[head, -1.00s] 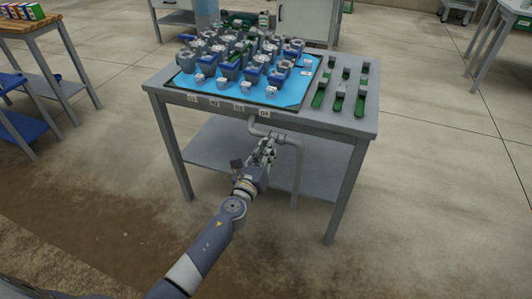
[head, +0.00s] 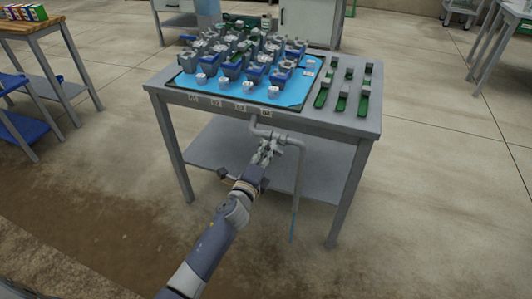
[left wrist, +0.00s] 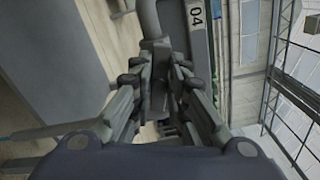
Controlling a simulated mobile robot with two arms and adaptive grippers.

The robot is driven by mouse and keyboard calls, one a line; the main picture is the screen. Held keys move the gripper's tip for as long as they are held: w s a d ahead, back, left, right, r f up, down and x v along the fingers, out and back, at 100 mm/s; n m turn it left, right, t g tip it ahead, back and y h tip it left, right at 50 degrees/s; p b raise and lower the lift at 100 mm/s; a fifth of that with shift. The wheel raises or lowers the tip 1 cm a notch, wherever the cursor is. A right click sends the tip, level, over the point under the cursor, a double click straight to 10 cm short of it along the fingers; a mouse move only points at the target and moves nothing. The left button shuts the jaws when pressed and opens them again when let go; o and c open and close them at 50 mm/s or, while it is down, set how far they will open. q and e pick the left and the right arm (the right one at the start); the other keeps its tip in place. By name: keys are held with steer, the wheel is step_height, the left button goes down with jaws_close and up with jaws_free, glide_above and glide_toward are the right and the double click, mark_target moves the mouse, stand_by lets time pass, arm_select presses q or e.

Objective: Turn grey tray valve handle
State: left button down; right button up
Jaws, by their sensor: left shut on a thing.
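A grey pipe (head: 299,165) comes from under the front edge of the grey tray table, runs right and bends down. My left gripper (head: 266,150) is at the pipe's left part, below the label 04. In the left wrist view my left gripper (left wrist: 163,85) has its fingers closed in on a small grey handle (left wrist: 158,65) at the pipe (left wrist: 148,20). The fingers hide most of the handle, so its angle is hard to tell. A thin blue streak, like water, (head: 293,222) hangs below the pipe's down-turned end. My right gripper is not in view.
The grey table (head: 330,128) carries a blue tray mat (head: 290,98) with several pots and small cups, and green-and-grey pieces at right. Its lower shelf (head: 225,150) and front legs stand close to my arm. The floor in front is clear.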

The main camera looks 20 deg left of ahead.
arm_select(q)
steer(key=shift+f+n, duration=0.15)
steer(key=shift+n, duration=1.25)
steer(key=c, duration=1.6)
jaws_free()
steer(key=shift+o, duration=0.2)
steer(key=shift+s, duration=0.1)
steer(key=s, duration=1.2)
steer(key=shift+a, duration=0.25)
steer(key=shift+w, duration=0.1)
